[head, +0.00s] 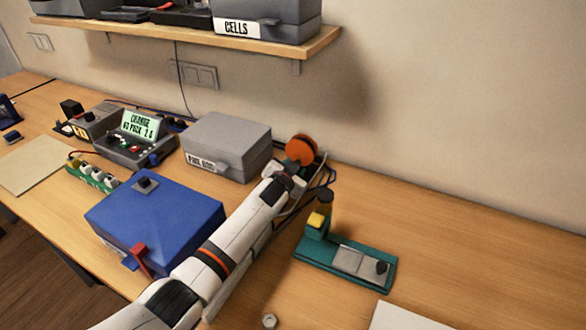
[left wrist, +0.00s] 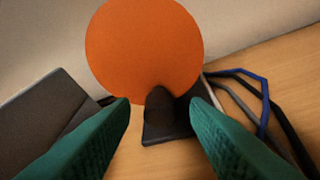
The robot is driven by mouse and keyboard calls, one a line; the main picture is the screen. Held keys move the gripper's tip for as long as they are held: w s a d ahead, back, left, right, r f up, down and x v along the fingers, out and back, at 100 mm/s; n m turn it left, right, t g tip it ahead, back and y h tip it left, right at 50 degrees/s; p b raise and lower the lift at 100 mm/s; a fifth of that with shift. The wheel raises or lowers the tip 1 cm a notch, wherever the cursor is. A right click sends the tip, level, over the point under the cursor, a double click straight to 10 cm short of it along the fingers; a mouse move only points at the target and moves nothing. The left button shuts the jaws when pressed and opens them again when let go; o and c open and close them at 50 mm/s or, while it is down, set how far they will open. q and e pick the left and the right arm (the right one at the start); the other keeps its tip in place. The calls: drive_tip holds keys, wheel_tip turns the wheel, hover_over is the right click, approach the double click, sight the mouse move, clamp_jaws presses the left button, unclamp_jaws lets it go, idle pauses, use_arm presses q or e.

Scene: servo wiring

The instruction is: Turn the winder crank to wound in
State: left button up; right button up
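The winder shows as an orange disc (head: 301,147) at the back of the table, near the wall; it fills the upper middle of the left wrist view (left wrist: 145,45). A dark rounded knob (left wrist: 159,103), apparently the crank handle, stands in front of the disc's lower edge. My left gripper (left wrist: 162,112) is open, with its green fingers on either side of the knob and a visible gap on each side. In the head view my left arm reaches up to the winder and its hand hides the lower part. My right gripper is not in view.
A grey box (head: 228,146) stands just left of the winder, and a blue box (head: 155,218) lies left of my arm. Blue and black cables (left wrist: 255,95) lie right of the winder. A green fixture (head: 345,262) stands to the right.

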use_arm(q)
drive_tip(key=v, duration=1.2)
drive_tip(key=shift+p, duration=0.3)
